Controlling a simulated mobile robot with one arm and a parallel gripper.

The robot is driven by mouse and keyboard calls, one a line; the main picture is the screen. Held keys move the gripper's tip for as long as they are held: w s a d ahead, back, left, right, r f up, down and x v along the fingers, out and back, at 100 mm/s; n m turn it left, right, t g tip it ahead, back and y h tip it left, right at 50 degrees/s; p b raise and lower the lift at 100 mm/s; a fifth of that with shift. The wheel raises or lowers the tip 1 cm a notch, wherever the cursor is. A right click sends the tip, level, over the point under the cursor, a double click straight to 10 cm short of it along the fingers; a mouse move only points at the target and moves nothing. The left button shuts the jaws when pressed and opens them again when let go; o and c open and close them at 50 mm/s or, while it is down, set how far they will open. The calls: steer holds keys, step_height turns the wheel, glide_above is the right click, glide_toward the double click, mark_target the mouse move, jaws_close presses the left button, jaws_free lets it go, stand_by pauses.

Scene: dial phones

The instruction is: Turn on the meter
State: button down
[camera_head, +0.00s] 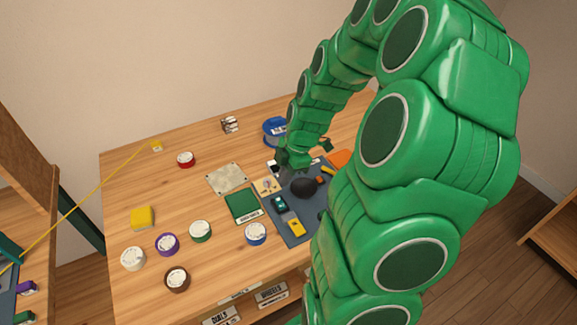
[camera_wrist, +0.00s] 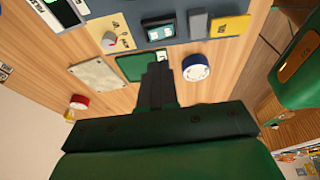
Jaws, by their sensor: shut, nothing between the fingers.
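No item is clearly marked as the meter. A dark device with a pale screen (camera_wrist: 62,12) is cut off at the top left of the wrist view and may be it. A beige panel with a dial knob (camera_wrist: 110,38) lies beside it, also seen in the head view (camera_head: 268,186). A small teal-and-black device with a pale label (camera_wrist: 159,32) sits on the dark mat, also in the head view (camera_head: 279,203). My gripper (camera_wrist: 158,70) is shut and empty; its fingers overlap the green board in the wrist view. In the head view my gripper (camera_head: 290,158) is over the mat's far end, partly hiding things there.
A green board (camera_head: 242,206), a metal plate (camera_head: 226,179) and a blue-rimmed roll (camera_head: 255,234) lie nearby. Several other rolls are spread leftward. A blue spool (camera_head: 270,130) stands behind.

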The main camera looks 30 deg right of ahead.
glide_above(277, 199)
steer(key=s+d, duration=0.1)
step_height(277, 199, down, 4)
steer(key=shift+f, duration=0.2)
steer(key=shift+w+f, duration=0.2)
steer(key=shift+f, duration=1.05)
steer(key=shift+w+f, duration=0.1)
